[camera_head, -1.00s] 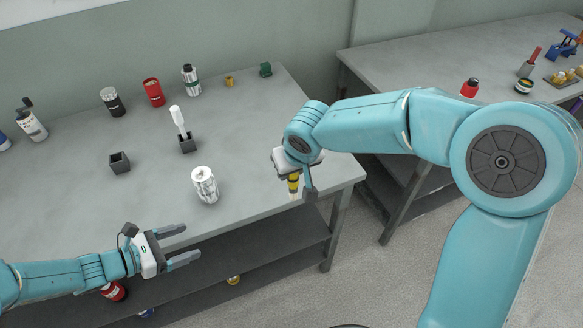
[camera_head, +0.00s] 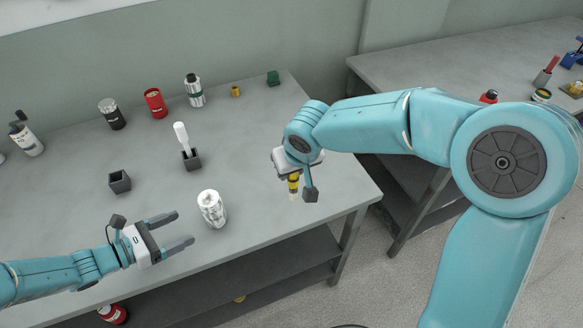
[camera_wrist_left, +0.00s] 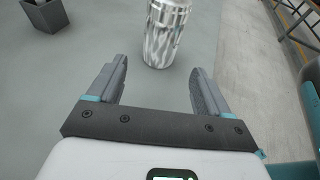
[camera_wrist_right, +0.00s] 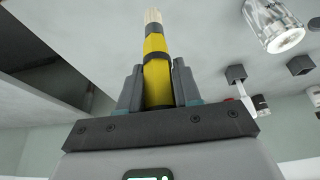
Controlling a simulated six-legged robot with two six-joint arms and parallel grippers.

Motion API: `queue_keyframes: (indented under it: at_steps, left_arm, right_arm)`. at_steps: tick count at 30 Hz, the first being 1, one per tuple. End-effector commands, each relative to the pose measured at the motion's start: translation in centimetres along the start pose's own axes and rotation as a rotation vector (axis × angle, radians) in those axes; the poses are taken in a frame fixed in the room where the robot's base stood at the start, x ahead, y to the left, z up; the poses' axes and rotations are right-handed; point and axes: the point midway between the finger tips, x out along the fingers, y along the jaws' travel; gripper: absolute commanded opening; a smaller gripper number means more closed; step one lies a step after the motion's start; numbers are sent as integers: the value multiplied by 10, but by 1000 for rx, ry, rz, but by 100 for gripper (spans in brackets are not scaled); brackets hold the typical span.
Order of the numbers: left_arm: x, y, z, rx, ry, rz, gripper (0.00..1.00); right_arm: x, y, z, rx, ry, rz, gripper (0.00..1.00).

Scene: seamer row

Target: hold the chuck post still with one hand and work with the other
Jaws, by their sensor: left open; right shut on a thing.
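A mottled silver-and-white cylinder (camera_head: 212,209), which looks like the chuck post, stands upright near the table's front edge. My left gripper (camera_head: 184,227) is open and empty, just left of it. In the left wrist view the cylinder (camera_wrist_left: 165,35) stands ahead of the spread fingers (camera_wrist_left: 159,66), apart from them. My right gripper (camera_wrist_right: 157,66) is shut on a yellow tool (camera_wrist_right: 156,88) with dark bands and a pale, brush-like tip. In the head view the yellow tool (camera_head: 293,184) hangs tip down near the table's right front corner, partly hidden by the gripper.
A dark holder (camera_head: 192,160) with a white-handled tool (camera_head: 182,136) and an empty dark holder (camera_head: 120,182) stand behind the cylinder. A second table (camera_head: 430,75) stands right, across a gap.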

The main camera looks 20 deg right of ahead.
Motion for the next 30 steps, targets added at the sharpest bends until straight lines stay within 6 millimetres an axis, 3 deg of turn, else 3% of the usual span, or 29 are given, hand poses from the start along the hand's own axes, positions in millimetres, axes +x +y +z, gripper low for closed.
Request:
queue_keyframes:
  at_steps: [5,19,30]
  left_arm:
    - [12,-3,-1,1,0,-2,79]
    - [83,-3,-4,3,0,0,79]
    - [100,0,0,0,0,1,79]
  right_arm:
    - [3,-1,4,-1,0,-1,2]
    - [29,0,15,-1,0,0,2]
    - [36,0,15,-1,1,0,2]
